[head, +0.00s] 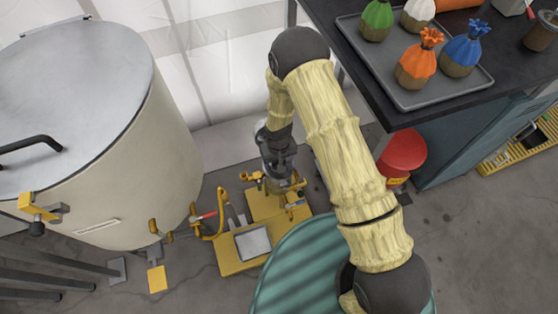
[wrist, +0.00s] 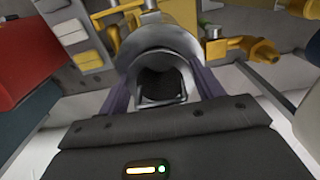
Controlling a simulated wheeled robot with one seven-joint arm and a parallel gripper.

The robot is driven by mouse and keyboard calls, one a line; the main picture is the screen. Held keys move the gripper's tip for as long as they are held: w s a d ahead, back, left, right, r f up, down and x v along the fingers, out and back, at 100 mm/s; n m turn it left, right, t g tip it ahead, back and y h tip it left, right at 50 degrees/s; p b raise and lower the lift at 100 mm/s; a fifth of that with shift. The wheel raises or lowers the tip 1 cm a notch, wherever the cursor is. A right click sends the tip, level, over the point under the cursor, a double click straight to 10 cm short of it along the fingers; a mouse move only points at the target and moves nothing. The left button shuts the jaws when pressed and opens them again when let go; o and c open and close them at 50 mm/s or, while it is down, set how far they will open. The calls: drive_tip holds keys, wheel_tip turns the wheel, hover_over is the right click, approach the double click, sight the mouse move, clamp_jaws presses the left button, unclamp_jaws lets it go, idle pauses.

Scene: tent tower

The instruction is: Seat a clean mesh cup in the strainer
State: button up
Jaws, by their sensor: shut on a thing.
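My gripper (head: 277,162) hangs low over the yellow strainer stand (head: 228,262) in the head view. In the wrist view my gripper (wrist: 162,88) has its two purple-grey fingers on either side of a grey, round, hollow piece, which looks like the mesh cup (wrist: 160,42). The gripper is shut on it. Its dark opening faces the wrist camera. Yellow fittings of the stand (wrist: 120,22) show just beyond it. My gripper and wrist hide most of the cup in the head view. I cannot tell whether the cup touches the strainer or is seated in it.
A large cream tank (head: 110,150) with a metal lid stands at the left. A dark table at the upper right holds a grey tray (head: 440,95) with several colourful tied bundles. A red container (head: 403,152) stands below it. A green ribbed round thing (head: 305,265) is in front.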

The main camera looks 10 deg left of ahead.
drive_tip(key=shift+s+f, duration=0.1)
drive_tip(key=shift+f, duration=0.8)
drive_tip(key=o, duration=0.9)
drive_tip(key=shift+o, duration=0.2)
drive_tip(key=shift+r, duration=0.55)
drive_tip(key=shift+o, duration=0.7)
wheel_tip(320, 180, up, 17)
drive_tip(key=p, duration=0.4)
drive_tip(key=shift+r+p, duration=0.2)
drive_tip(key=shift+p, duration=0.15)
drive_tip(key=shift+s+r, duration=0.1)
drive_tip(key=shift+r, duration=0.25)
